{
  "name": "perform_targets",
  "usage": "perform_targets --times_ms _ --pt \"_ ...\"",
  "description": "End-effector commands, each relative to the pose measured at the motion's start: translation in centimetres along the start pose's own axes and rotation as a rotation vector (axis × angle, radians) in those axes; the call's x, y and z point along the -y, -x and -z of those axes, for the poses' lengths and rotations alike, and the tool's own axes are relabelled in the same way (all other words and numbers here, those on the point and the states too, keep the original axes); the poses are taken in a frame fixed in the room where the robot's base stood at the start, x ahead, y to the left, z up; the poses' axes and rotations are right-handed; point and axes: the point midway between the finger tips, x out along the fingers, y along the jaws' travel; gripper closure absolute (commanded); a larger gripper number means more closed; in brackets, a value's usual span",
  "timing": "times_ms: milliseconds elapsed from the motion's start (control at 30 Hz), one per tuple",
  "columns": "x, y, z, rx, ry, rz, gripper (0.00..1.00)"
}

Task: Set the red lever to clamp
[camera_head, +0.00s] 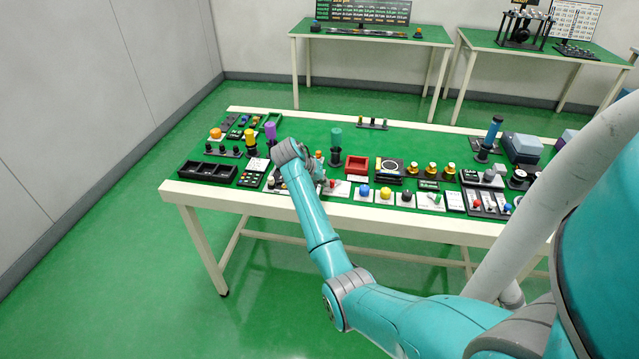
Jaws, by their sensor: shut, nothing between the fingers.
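The green-topped table (300,128) holds a row of small controls along its front edge. My arm reaches over the table's front left part. My gripper (319,178) is beyond the wrist, small and partly hidden by my own arm; it is shut and empty. A small red part (333,184) sits on a light plate just right of it; I cannot tell whether they touch. Another red-tipped control (477,204) stands on a panel at the front right, beside white and blue ones. I cannot tell which of the two is the red lever, and no clamp marking is readable.
A black compartment tray (207,171) is at the left, with a purple-topped post (270,132) and a green-topped post (336,145) behind. A red open box (357,165) and several colored knobs lie right of my gripper. The table's back middle is mostly clear.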

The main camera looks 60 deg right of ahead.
Motion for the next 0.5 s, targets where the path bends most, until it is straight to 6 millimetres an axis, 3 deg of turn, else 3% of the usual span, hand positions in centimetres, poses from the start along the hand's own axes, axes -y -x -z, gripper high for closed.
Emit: perform_targets --times_ms 500 --pt "-3.3 -1.3 -0.9 -0.146 0.271 0.145 1.00"
